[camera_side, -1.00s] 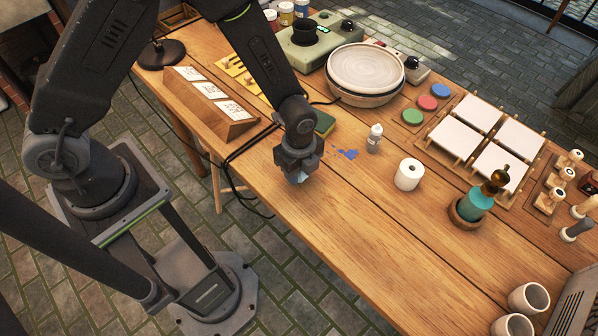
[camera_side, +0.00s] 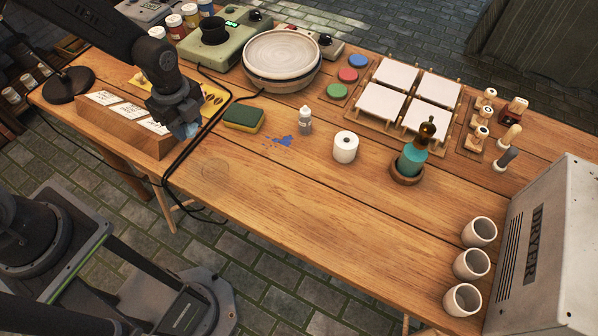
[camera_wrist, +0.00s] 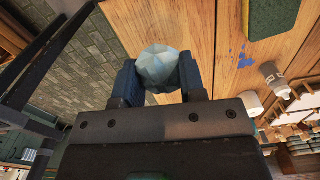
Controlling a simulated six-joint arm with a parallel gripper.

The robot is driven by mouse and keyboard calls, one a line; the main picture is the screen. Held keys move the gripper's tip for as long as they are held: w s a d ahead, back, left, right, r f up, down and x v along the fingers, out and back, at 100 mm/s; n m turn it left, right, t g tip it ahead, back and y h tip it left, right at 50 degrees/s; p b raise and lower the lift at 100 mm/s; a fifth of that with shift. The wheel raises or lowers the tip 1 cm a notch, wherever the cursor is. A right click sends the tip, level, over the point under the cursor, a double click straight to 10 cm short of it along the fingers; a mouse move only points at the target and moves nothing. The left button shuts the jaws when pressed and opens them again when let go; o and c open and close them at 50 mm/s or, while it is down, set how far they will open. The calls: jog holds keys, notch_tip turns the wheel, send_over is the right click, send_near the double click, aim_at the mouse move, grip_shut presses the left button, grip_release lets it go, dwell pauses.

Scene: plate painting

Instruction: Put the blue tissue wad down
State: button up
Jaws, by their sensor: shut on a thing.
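My gripper (camera_side: 180,124) is above the left part of the table, in front of the wooden card stand. It is shut on the blue tissue wad (camera_side: 189,130), a pale blue crumpled lump. In the wrist view the wad (camera_wrist: 158,66) sits between the two fingers of my gripper (camera_wrist: 158,80). The wad appears held above the table top, but I cannot tell how far. A blue paint spill (camera_side: 284,140) lies on the table to the right; it also shows in the wrist view (camera_wrist: 245,58).
The wooden card stand (camera_side: 125,130) and black cables (camera_side: 185,165) are close to my gripper. A green and yellow sponge (camera_side: 243,117), white bottle (camera_side: 305,121) and paper roll (camera_side: 345,147) stand to the right. The front middle of the table (camera_side: 310,210) is clear.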

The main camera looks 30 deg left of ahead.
aim_at(330, 196)
jog(key=w+d+m, duration=0.3)
jog(key=w+d, duration=0.1)
jog(key=d, duration=0.5)
jog(key=w+d+m, duration=0.4)
jog(key=w+d, duration=0.1)
jog(key=d, duration=0.5)
jog(key=shift+m, duration=0.3)
jog(key=d+f, duration=0.2)
jog(key=d, duration=0.2)
jog(key=s+d+f, duration=0.1)
jog(key=d+f, duration=0.1)
jog(key=d, duration=0.2)
jog(key=s+d+f, duration=0.1)
jog(key=d+f, duration=0.1)
jog(key=d, duration=0.1)
jog(key=shift+s+d+f, duration=0.15)
jog(key=shift+d, duration=0.25)
jog(key=shift+s+d+f, duration=0.1)
jog(key=shift+d+f, duration=0.2)
jog(key=shift+d, duration=0.05)
jog(key=shift+f, duration=1.9)
jog(key=o, duration=0.9)
jog(key=shift+r, duration=0.15)
